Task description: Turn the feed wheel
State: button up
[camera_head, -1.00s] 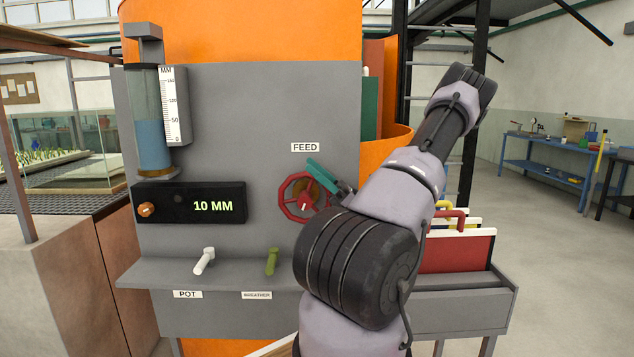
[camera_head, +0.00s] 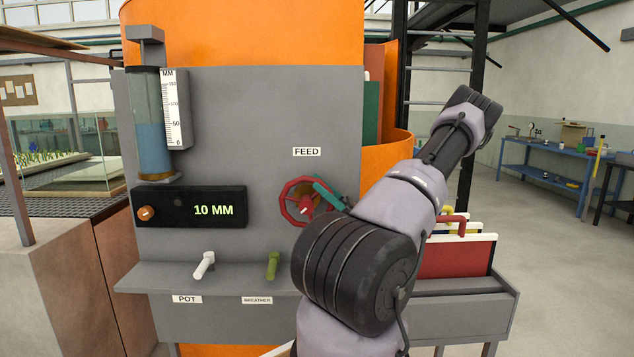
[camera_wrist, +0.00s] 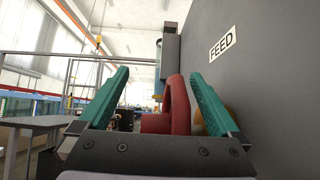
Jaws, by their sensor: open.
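The red feed wheel (camera_head: 303,201) is mounted on the grey panel (camera_head: 255,110) below the FEED label (camera_head: 307,152). Its right part is partly hidden by my gripper (camera_head: 328,194), whose teal finger shows at its right edge. In the wrist view my gripper (camera_wrist: 155,98) is open, with a teal finger on each side of the red wheel rim (camera_wrist: 178,105). The rim stands between the fingers, closer to the right one, with gaps visible. I cannot tell whether either finger touches it. My arm hides the area right of the wheel.
A white POT lever (camera_head: 204,265) and a green BREATHER lever (camera_head: 273,265) stand on the shelf below. A black display (camera_head: 190,207) reads 10 MM. A glass cylinder (camera_head: 151,130) holds blue liquid beside an MM scale. Red-fronted boards (camera_head: 462,257) stand at the right.

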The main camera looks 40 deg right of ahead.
jog(key=w+f+v, duration=0.1)
jog(key=v, duration=0.7)
jog(key=shift+s+a+f, duration=0.15)
jog(key=shift+f, duration=0.05)
dwell(0.3)
dwell(0.4)
